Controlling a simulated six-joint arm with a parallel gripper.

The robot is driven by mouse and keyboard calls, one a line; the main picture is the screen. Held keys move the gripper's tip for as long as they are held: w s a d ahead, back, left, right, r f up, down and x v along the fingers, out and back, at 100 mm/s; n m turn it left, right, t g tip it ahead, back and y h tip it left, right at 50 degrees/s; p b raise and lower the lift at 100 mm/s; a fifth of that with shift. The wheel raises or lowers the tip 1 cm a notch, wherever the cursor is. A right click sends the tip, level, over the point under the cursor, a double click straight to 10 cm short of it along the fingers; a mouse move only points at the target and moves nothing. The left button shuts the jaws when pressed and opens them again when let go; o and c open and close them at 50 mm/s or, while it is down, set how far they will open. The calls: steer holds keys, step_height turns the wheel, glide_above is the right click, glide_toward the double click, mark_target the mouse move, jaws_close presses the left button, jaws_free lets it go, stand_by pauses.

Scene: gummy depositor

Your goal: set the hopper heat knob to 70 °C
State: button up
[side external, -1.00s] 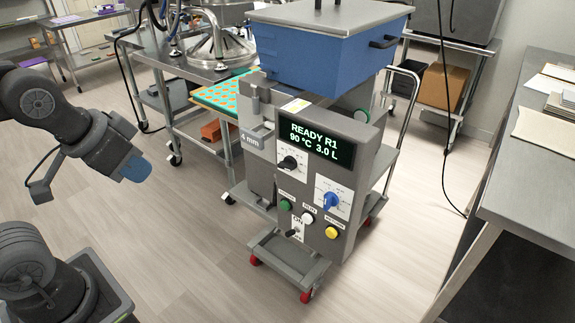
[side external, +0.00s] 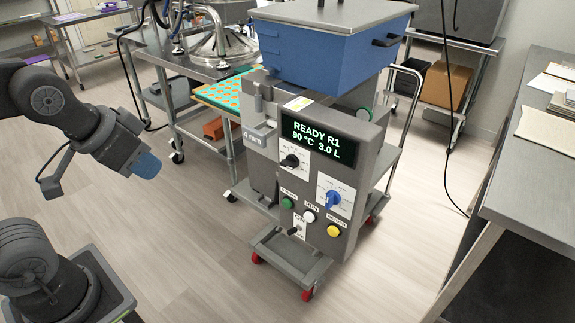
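The depositor's control panel (side external: 354,170) faces the camera, and its display (side external: 317,140) reads "READY R1", "90 °C 3.0 L". A black knob (side external: 290,160) on a white dial plate sits below the display's left part. A blue knob (side external: 332,200) on another white dial plate sits lower right. The dial lettering is too small to read, so I cannot tell which knob is the hopper heat knob. My gripper (side external: 147,166), with a blue end, hangs in the air well left of the panel and touches nothing. Its finger opening cannot be made out.
Green (side external: 288,203), white (side external: 308,216) and yellow (side external: 334,231) buttons sit below the knobs, with a small toggle (side external: 293,231) beneath. The blue hopper (side external: 312,55) is above. A metal table (side external: 530,165) stands right. Open floor lies between my gripper and the machine.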

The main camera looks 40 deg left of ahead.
steer(key=o, duration=0.6)
steer(key=w+f+t, duration=0.3)
steer(key=w+f, duration=0.1)
steer(key=w, duration=0.8)
steer(key=shift+d+n, duration=0.15)
steer(key=shift+n, duration=0.15)
steer(key=o, duration=0.5)
steer(key=w+f+t, duration=0.1)
steer(key=w, duration=0.1)
steer(key=w+f, duration=0.2)
steer(key=w+f+t, duration=0.1)
steer(key=w+f, duration=0.1)
steer(key=w, duration=0.1)
steer(key=shift+d+f+t, duration=0.1)
steer(key=shift+d+t, duration=0.05)
steer(key=shift+t, duration=0.15)
steer(key=shift+c, duration=0.2)
steer(key=shift+o, duration=0.2)
steer(key=w+f+n+t, duration=0.1)
steer(key=w+f+t, duration=0.1)
steer(key=f, duration=0.3)
steer(key=shift+w+f+t, duration=0.4)
steer(key=shift+w, duration=0.2)
steer(key=t, duration=0.4)
glide_toward(286, 166)
steer(key=w, duration=1)
steer(key=c, duration=0.9)
